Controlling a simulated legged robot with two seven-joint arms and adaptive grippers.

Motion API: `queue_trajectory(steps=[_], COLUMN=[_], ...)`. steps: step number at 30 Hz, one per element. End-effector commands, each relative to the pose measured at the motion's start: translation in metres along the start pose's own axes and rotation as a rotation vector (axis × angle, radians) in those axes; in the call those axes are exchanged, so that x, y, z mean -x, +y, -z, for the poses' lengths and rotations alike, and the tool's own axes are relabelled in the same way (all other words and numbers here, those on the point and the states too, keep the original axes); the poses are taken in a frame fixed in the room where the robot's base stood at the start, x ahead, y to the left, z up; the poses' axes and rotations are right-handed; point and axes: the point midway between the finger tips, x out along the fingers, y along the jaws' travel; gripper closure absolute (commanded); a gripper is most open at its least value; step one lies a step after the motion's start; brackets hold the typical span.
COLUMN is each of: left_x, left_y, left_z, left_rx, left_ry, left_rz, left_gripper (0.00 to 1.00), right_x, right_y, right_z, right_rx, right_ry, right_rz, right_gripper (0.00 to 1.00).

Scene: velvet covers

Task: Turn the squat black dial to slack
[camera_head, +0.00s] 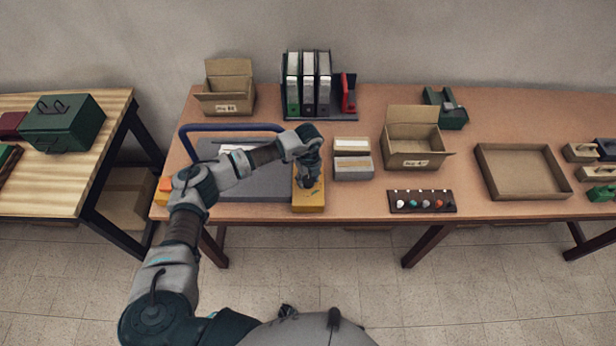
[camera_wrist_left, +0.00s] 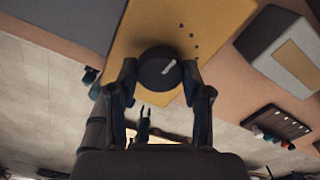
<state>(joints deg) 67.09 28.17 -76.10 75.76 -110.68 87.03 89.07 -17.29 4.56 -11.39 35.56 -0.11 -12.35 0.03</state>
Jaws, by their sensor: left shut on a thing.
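The squat black dial (camera_wrist_left: 158,68) is round, with a pale pointer line on its top, and sits on a yellow panel (camera_wrist_left: 128,40). In the head view the yellow panel (camera_head: 309,203) lies near the table's front edge, and my gripper hides the dial there. My left gripper (camera_head: 307,183) reaches down onto the panel. In the left wrist view its two fingers (camera_wrist_left: 160,78) are closed on opposite sides of the dial. Several small dark marks run beside the dial on the panel; no wording is readable. My right gripper is not in view.
A grey board (camera_head: 255,188) with a blue bar lies left of the panel. Grey and white boxes (camera_head: 353,168) stand close on its right. A dark strip with coloured knobs (camera_head: 422,202), an open carton (camera_head: 412,150) and a shallow tray (camera_head: 522,190) are farther right.

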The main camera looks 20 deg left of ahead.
Motion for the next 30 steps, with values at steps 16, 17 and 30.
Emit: queue_trajectory(steps=[16,17,30], left_x=[0.0041,0.0040,0.0023], left_y=[-0.0030,-0.0030,-0.0022], left_z=[-0.0024,-0.0024,-0.0013], left_rx=[0.129,0.129,0.126], left_ry=[-0.005,-0.005,-0.002], left_rz=[0.011,0.010,0.007], left_gripper=[0.86,0.86,0.26], right_x=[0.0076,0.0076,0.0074], right_y=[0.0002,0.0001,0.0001], right_z=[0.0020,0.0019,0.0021], right_rx=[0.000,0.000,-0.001], right_ry=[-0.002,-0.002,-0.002], right_rz=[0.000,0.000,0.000], right_gripper=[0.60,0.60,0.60])
